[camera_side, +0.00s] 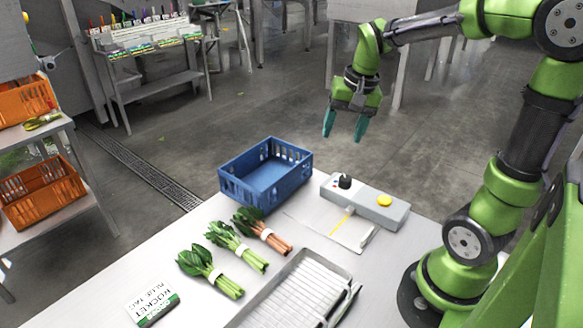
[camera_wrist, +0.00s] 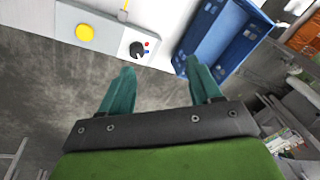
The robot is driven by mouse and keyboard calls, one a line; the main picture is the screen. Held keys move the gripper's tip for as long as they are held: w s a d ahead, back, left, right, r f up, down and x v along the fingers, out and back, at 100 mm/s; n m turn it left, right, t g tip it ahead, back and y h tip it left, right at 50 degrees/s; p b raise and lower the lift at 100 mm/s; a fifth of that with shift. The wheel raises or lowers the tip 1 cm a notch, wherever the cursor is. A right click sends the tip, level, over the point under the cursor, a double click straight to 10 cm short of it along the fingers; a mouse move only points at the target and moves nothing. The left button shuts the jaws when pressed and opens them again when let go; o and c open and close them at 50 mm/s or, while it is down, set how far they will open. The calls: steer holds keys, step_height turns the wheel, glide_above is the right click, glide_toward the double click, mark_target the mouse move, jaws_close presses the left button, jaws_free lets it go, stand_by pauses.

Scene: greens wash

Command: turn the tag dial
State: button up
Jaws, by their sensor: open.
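The tag dial (camera_side: 345,181) is a small black knob on top of a grey box (camera_side: 368,202), near its left end. The box also carries a yellow round button (camera_side: 384,200). In the wrist view the dial (camera_wrist: 137,49) shows beside a red and a blue mark, with the yellow button (camera_wrist: 85,32) to its left. My gripper (camera_side: 344,124) has two teal fingers, spread apart with nothing between them. It hangs in the air above and beyond the box, apart from the dial. In the wrist view the fingers (camera_wrist: 160,78) point toward the table edge.
A blue crate (camera_side: 265,172) stands left of the box. Several tied bunches of greens (camera_side: 222,240) lie on the white table, with a ribbed tray (camera_side: 297,290) and a rocket label card (camera_side: 152,303) nearer the front. Orange crates (camera_side: 42,194) stand on a shelf at left.

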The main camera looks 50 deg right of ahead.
mark_target(346, 178)
steer(key=w+d+m+g, duration=0.2)
steer(key=d+m, duration=0.2)
steer(key=d, duration=0.3)
steer(key=shift+m, duration=0.6)
steer(key=f, duration=1.6)
steer(key=shift+s+a+f, duration=0.3)
steer(key=shift+s, duration=0.05)
steer(key=c, duration=1)
steer(key=shift+c, duration=0.2)
